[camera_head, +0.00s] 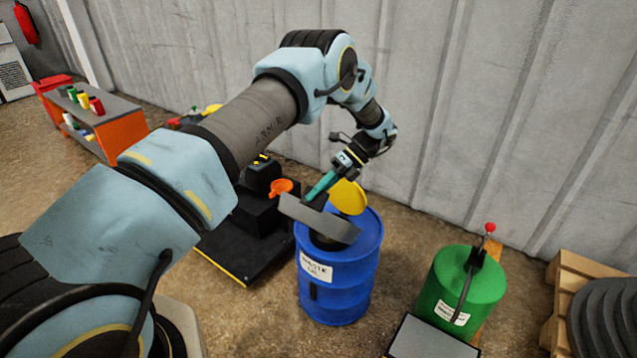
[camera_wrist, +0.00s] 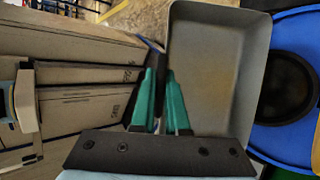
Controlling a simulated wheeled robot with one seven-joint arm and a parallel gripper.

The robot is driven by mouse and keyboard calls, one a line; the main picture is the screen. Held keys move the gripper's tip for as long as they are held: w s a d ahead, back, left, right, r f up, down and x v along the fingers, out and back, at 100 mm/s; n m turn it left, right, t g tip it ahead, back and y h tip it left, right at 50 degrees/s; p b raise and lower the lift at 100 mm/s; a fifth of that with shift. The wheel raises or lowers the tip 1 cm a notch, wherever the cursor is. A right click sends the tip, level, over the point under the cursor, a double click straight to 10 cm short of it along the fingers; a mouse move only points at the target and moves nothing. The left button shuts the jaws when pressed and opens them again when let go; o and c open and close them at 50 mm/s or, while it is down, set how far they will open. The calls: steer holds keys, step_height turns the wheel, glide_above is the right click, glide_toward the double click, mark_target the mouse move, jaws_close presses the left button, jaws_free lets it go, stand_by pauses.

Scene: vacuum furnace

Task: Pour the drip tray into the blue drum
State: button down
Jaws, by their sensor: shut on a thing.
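The grey drip tray (camera_head: 318,219) is above the top of the blue drum (camera_head: 337,284) in the head view, its right end lower than its left in the picture. My gripper (camera_head: 320,188), with teal fingers, is shut on the tray. In the wrist view the fingers (camera_wrist: 161,85) meet a dark part at the tray's near side. The tray (camera_wrist: 220,45) shows a bare-looking, brownish inside; I cannot tell whether liquid is in it. The drum (camera_wrist: 290,140) and its dark round opening (camera_wrist: 285,88) are right of the tray there. The tray partly hides the opening in the head view.
A yellow lid (camera_head: 348,197) stands up behind the drum. A black machine (camera_head: 258,200) with an orange funnel (camera_head: 281,186) is left of it. A green can (camera_head: 462,285) and a pallet (camera_head: 565,285) are to the right. The corrugated wall is close behind.

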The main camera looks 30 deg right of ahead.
mark_target(304, 223)
steer(key=shift+s+a+r+p, duration=0.2)
steer(key=shift+a+r+p, duration=0.05)
steer(key=shift+a+p, duration=0.2)
steer(key=a+f+h, duration=0.1)
steer(key=f, duration=0.1)
steer(key=s+a+f+t+h, duration=0.1)
steer(key=a+f+h, duration=0.1)
steer(key=s+a+f+n+t+h, duration=0.1)
steer(key=f+h, duration=0.1)
steer(key=shift+s+a+f+b, duration=0.15)
steer(key=shift+s+f+b, duration=0.1)
steer(key=shift+f+b, duration=0.05)
step_height(304, 223, down, 5)
steer(key=a+n+t+h+b, duration=0.1)
steer(key=a+t+h+b, duration=0.15)
steer(key=b, duration=0.65)
step_height(304, 223, up, 6)
steer(key=d+p, duration=0.1)
steer(key=p, duration=0.4)
steer(key=shift+s+g+h, duration=0.35)
steer(key=shift+s, duration=0.05)
steer(key=shift+f, duration=0.1)
